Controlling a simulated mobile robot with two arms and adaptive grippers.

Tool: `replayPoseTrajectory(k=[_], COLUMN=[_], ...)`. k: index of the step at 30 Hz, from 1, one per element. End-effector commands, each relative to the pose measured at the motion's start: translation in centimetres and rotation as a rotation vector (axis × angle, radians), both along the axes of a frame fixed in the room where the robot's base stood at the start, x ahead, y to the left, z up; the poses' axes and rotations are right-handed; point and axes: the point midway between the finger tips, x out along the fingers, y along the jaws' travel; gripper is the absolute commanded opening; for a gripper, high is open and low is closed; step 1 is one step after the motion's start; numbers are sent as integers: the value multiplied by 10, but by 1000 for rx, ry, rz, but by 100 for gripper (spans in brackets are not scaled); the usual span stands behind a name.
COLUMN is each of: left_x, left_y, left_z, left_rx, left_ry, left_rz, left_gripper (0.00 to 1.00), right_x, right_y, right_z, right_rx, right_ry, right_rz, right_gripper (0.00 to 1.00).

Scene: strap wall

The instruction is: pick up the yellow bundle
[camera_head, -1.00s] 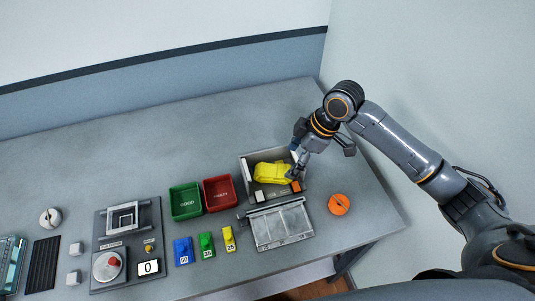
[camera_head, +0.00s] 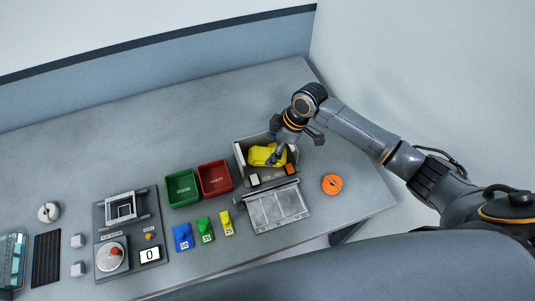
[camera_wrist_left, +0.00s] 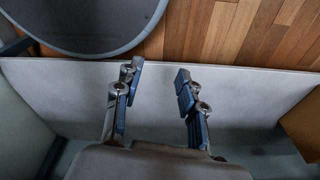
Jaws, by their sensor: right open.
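The yellow bundle (camera_head: 262,155) lies inside an open grey box (camera_head: 239,163) near the right part of the table. My right gripper (camera_head: 274,150) is open and reaches down into the box from the upper right, with its fingers at the bundle's right part and partly covering it. I cannot tell whether the fingers touch it. My left gripper (camera_wrist_left: 158,110) shows in the left wrist view, with its two fingers apart and nothing between them. It is not in the head view.
The box's lid (camera_head: 277,208) lies open toward the front. Left of the box are a red bin (camera_head: 214,179) and a green bin (camera_head: 182,189). Blue, green and yellow numbered blocks stand in front of them. An orange disc (camera_head: 332,184) lies at right. The table's back is clear.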

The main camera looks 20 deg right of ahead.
Motion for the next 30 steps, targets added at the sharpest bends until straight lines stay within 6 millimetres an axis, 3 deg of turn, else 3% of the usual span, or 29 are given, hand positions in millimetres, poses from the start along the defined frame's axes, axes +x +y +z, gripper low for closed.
replayPoseTrajectory(k=[3,8,17,25,27,30], left_x=[-3,-16,-25,-20,-19,-17], left_y=[0,1,1,1,1,1], left_z=[13,14,12,13,13,13], left_rx=[0,2,3,3,2,3], left_ry=[6,25,38,32,29,26], left_rz=[0,0,-1,-1,-1,-1], left_gripper=[40,40,40,40,40,40], right_x=[1,5,5,5,6,6], right_y=[5,11,12,12,12,12], right_z=[-13,-31,-36,-35,-35,-35], right_rx=[2,1,0,0,1,1], right_ry=[5,2,0,0,-1,0], right_rz=[0,0,1,1,1,0], right_gripper=[74,74,72,17,9,9])
